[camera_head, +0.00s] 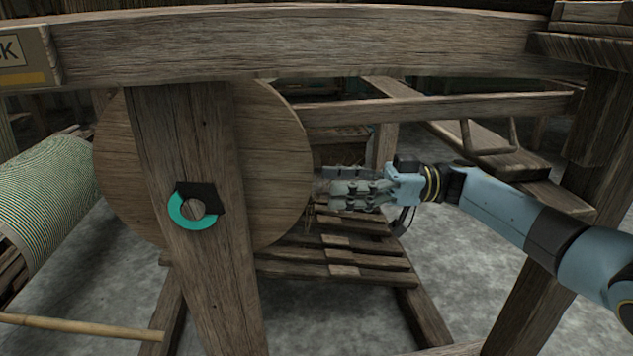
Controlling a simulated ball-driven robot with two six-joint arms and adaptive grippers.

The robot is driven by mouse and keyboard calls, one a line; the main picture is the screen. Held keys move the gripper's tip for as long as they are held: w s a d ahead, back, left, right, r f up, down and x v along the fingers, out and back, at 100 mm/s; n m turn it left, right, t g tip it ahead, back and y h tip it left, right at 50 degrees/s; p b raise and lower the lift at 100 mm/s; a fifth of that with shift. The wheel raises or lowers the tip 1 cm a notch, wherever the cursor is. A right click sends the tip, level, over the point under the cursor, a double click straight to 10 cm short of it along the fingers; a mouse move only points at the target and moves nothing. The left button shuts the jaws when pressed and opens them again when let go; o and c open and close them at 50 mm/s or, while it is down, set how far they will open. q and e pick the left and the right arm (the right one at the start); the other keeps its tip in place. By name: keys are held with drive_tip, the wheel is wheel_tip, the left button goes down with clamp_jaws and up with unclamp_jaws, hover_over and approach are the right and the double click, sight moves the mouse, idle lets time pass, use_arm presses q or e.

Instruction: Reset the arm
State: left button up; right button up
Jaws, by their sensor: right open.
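My right arm comes in from the right, light blue with dark joints. Its gripper (328,187) points left, with its two grey fingers apart, and I see nothing held between them. The fingertips are close to the right edge of the large round wooden disc (275,150) of the loom; I cannot tell whether they touch it. My left gripper is not in view.
A thick upright post (190,130) with a teal and black ring (180,208) stands before the disc. A heavy top beam (300,42) spans the view. Striped cloth (50,195) is rolled at left. Wooden slats (340,262) lie below the gripper. Grey floor shows between the timbers.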

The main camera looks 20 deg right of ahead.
drive_tip(key=shift+d, duration=0.25)
drive_tip(key=shift+s, duration=0.1)
